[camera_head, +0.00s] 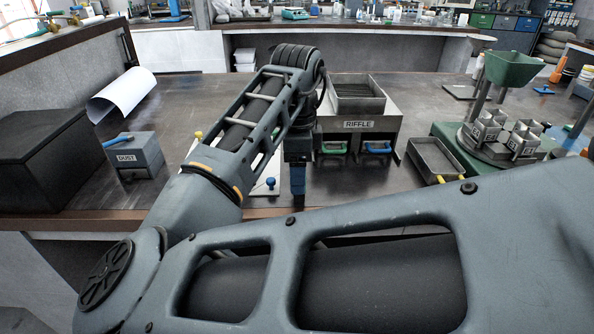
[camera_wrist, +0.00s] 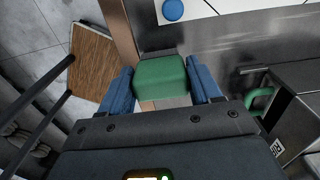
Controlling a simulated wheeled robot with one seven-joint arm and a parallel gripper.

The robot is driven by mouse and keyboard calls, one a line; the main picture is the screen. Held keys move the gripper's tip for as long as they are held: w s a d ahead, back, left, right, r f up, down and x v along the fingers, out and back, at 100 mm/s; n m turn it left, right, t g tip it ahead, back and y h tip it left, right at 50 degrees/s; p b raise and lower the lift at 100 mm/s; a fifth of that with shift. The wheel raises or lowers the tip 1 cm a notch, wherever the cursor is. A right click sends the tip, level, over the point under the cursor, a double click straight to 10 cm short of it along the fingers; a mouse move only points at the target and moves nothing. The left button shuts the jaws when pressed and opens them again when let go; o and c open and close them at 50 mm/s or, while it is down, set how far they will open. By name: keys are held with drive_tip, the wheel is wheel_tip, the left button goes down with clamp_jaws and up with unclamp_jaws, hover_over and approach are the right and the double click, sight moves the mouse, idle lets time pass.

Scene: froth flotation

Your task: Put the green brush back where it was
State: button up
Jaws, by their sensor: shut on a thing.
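My gripper (camera_head: 298,182) hangs pointing down near the front edge of the bench (camera_head: 228,200), left of the riffle box. In the wrist view its two blue fingers are shut on the green brush (camera_wrist: 160,78), which shows as a green block between them. The lower part of the brush is hidden in that view, and in the head view I cannot make the brush out. From above, the brush overlaps the bench's front edge strip. I cannot tell how high it is or whether it touches anything.
The riffle box (camera_head: 358,126), with green and blue handled pans, stands right of my gripper. A grey DUST box (camera_head: 136,158) and a black box (camera_head: 50,150) stand left. A wooden stool (camera_wrist: 92,65) is below the edge.

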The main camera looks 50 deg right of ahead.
drive_tip(key=shift+f, duration=0.2)
drive_tip(key=shift+f, duration=0.2)
drive_tip(key=o, duration=1)
wheel_tip(320, 180, up, 12)
drive_tip(key=shift+r, duration=0.25)
